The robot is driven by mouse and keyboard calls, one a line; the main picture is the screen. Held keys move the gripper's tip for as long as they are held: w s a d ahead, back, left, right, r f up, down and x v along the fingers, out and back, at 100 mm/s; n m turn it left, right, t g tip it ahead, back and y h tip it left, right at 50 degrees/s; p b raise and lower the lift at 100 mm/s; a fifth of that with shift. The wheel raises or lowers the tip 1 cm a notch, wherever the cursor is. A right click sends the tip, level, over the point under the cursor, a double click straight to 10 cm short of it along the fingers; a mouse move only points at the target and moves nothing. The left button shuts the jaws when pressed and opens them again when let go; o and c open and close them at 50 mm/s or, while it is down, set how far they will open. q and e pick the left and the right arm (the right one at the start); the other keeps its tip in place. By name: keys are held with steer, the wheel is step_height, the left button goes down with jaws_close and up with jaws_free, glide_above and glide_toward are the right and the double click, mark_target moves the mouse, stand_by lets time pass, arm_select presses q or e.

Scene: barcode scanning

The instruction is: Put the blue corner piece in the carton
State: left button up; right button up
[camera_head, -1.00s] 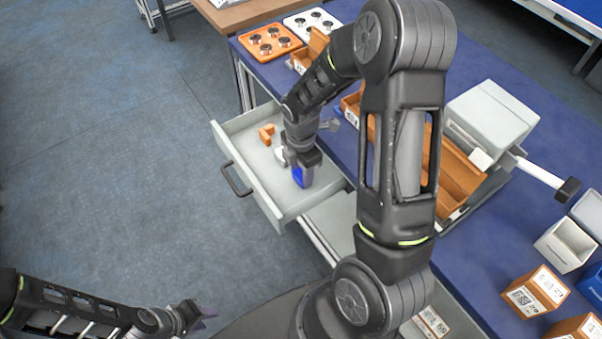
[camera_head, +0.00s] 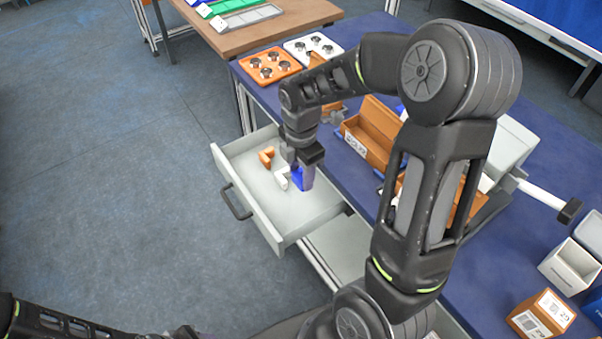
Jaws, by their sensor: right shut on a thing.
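The blue corner piece (camera_head: 297,180) shows between the fingers of my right gripper (camera_head: 302,178), which points down into the open drawer and is shut on it. The fingers hide part of the piece, and I cannot tell whether it touches the drawer floor. A white corner piece (camera_head: 282,179) is just left of it, and an orange one (camera_head: 266,157) lies farther back in the drawer. An open brown carton (camera_head: 375,127) with a label stands on the blue table, right of the drawer. My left gripper (camera_head: 186,332) is at the bottom edge, mostly cut off.
The grey drawer (camera_head: 248,205) is pulled out from the blue table (camera_head: 468,268). An orange tray (camera_head: 269,65) and a white tray (camera_head: 313,48) with round parts stand behind. A small labelled box (camera_head: 541,315) stands front right. My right arm hides much of the table's middle.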

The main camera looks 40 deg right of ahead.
mark_target(293, 173)
steer(key=shift+w+a+r, duration=0.25)
steer(key=shift+w+r, duration=0.1)
steer(key=shift+r, duration=0.05)
steer(key=shift+w+a+r, duration=0.2)
steer(key=shift+w+r, duration=0.05)
steer(key=shift+r, duration=0.3)
steer(key=shift+w+a+r, duration=0.15)
steer(key=shift+w+r, duration=0.1)
steer(key=shift+r, duration=0.25)
steer(key=d+r, duration=0.2)
steer(key=shift+s+r, duration=0.35)
steer(key=shift+r, duration=0.05)
steer(key=s+d+r, duration=0.1)
steer(key=s+d, duration=0.1)
steer(key=s+d+r, duration=0.1)
steer(key=s+d, duration=0.1)
steer(key=s+d+r, duration=0.1)
steer(key=s+d, duration=0.1)
steer(key=d, duration=0.1)
steer(key=shift+r, duration=0.4)
steer(key=s+d+r, duration=0.3)
steer(key=s, duration=0.5)
steer(key=s+d+r, duration=0.3)
steer(key=s+r, duration=0.1)
steer(key=s, duration=0.3)
steer(key=shift+s+d, duration=0.35)
steer(key=shift+s, duration=0.05)
steer(key=shift+f, duration=0.15)
